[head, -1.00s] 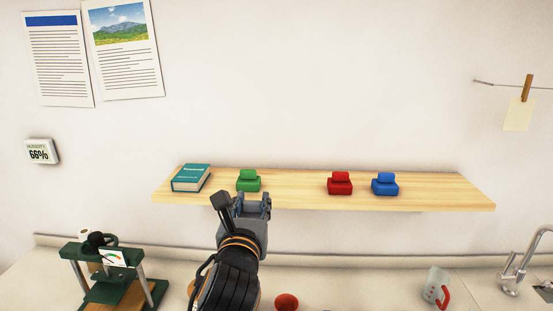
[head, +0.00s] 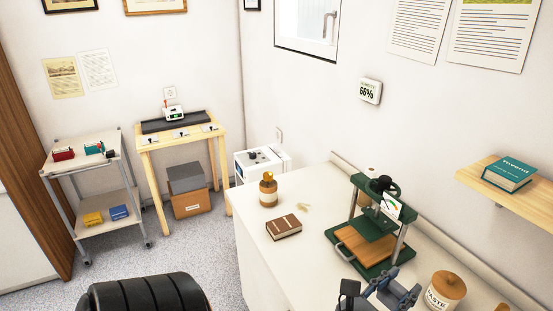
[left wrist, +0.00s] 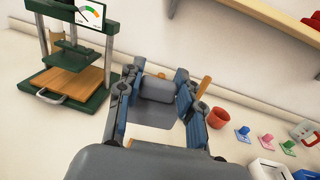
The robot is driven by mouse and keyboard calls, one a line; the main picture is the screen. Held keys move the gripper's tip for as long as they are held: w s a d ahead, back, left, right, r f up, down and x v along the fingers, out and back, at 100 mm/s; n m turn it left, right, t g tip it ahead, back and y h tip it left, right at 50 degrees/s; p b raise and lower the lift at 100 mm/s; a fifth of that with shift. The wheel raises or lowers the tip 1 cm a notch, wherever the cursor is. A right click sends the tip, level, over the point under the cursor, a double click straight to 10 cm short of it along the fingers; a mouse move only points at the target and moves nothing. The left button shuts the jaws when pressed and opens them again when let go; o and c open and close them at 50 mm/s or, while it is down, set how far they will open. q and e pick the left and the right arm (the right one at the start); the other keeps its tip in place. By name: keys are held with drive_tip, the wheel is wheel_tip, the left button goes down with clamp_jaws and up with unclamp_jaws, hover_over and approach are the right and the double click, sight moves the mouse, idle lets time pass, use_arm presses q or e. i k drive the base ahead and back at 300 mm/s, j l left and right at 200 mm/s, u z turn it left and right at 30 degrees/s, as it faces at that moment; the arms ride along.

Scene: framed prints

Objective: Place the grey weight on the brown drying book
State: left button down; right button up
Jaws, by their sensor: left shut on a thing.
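The grey weight (left wrist: 157,90) is between the fingers of my left gripper (left wrist: 157,78) in the left wrist view, and the gripper is shut on it. In the head view my left gripper (head: 382,290) is at the bottom, in front of the green press, and I cannot make out the weight clearly there. The brown drying book (head: 283,227) lies flat on the white counter, left of the press and well to the left of the gripper. Its top is bare. My right gripper is not in view.
A brown bottle (head: 268,190) stands behind the book. A wall shelf (head: 520,200) bears a teal book (head: 508,174).

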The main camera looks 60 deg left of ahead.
sight(285, 224)
drive_tip(key=j+u, duration=0.45)
drive_tip(key=i+j+u, duration=0.2)
drive_tip(key=j+u, duration=0.3)
drive_tip(key=i+j, duration=0.15)
drive_tip(key=j, duration=0.2)
drive_tip(key=i+j, duration=0.15)
drive_tip(key=j, duration=0.15)
